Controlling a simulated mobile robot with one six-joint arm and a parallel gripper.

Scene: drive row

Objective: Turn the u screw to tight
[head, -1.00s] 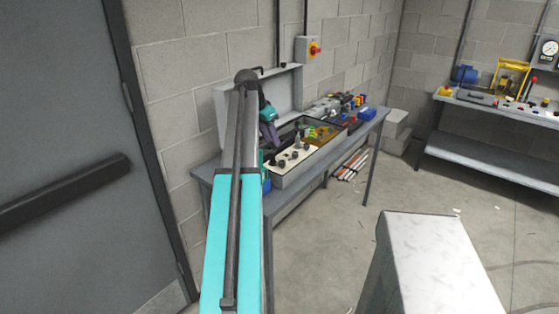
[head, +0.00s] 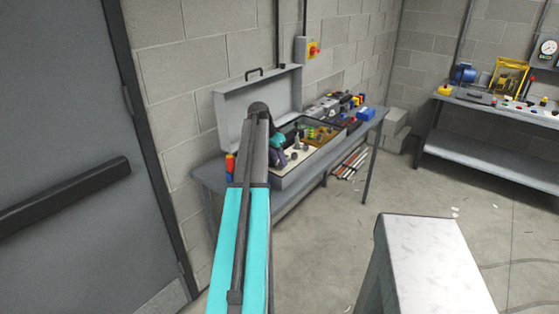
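An open grey case (head: 289,178) stands on the bench with its lid (head: 236,108) raised at the back. Inside it are a cream panel (head: 302,157) with several dark knobs or terminals, and a brownish-yellow section (head: 322,135) to its right. The u screw is too small to tell apart. My gripper (head: 279,158) is over the left part of the cream panel, partly behind my arm. Whether it touches the panel, and whether its fingers are open or shut, cannot be made out. My arm hides the left end of the case.
The grey bench (head: 213,177) stands against the block wall. A pale-topped block (head: 430,255) is in the foreground. The floor between is clear.

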